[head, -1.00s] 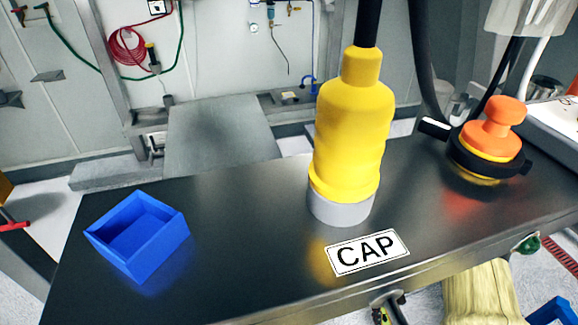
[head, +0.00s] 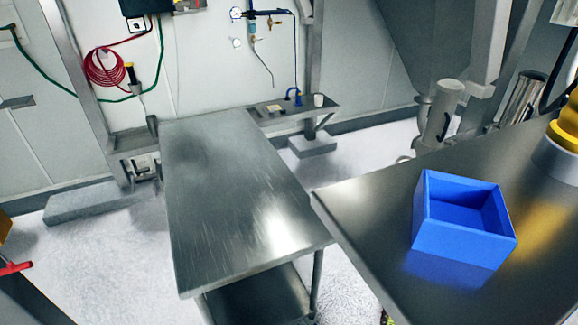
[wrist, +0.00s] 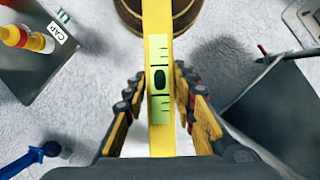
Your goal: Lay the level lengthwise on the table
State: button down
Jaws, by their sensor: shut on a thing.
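The level (wrist: 158,60) is a long yellow bar with a green vial, running up and down the wrist view. My gripper (wrist: 160,105) has its fingers on either side of it near the vial and is shut on it. The level's lower end is hidden behind my gripper, and its upper end runs out of the picture. Neither shows in the head view. A bare steel table (head: 225,190) stands in the middle of the head view. I cannot tell the level's height above the floor.
A second steel counter (head: 350,215) at the right carries a blue open box (head: 440,235) and a yellow bottle (head: 570,125) at the picture's edge. In the wrist view, a brown round object (wrist: 180,12) lies beyond the level and a dark surface (wrist: 285,105) stands right.

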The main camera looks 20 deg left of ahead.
aim_at(243, 213)
jog(key=k+j, duration=0.15)
jog(key=j, duration=0.25)
jog(key=k+j+z, duration=0.1)
jog(key=j, duration=0.35)
jog(key=k+j, duration=0.15)
jog(key=j, duration=0.25)
jog(key=k+j+z, duration=0.1)
jog(key=j, duration=0.3)
jog(key=k+j, duration=0.2)
jog(key=j, duration=0.2)
jog(key=k+j+z, duration=0.1)
jog(key=j, duration=0.3)
jog(key=k, duration=0.05)
